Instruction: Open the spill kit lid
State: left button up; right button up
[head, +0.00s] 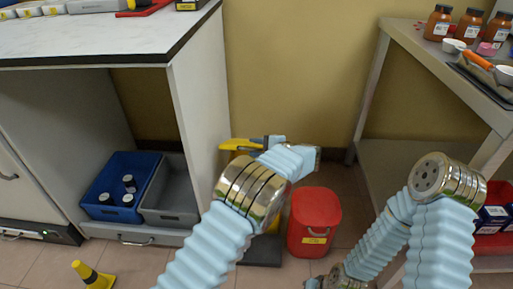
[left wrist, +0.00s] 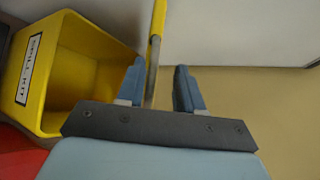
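The yellow spill kit (left wrist: 92,52), with a white label (left wrist: 31,70), stands at the left in the left wrist view. Its inside shows, so it is open there. The yellow lid (left wrist: 157,22) is seen nearly edge-on, raised at the box's right side. My left gripper (left wrist: 157,88) has its two blue fingers apart, with the lid's edge between them; contact is not clear. In the head view, my left gripper (head: 266,141) is beside the yellow lid (head: 238,144), and my arm hides most of the box. My right gripper is out of view.
A red bin (head: 315,218) stands right of the spill kit. A white bench (head: 195,100) with blue (head: 104,205) and grey (head: 170,207) crates is at left. A metal table (head: 400,40) holds bottles at right. A yellow cone (head: 92,275) stands front left.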

pick_arm(q)
jog(key=v, duration=1.3)
jog(key=shift+s+d+r, duration=0.2)
jog(key=shift+d, duration=0.05)
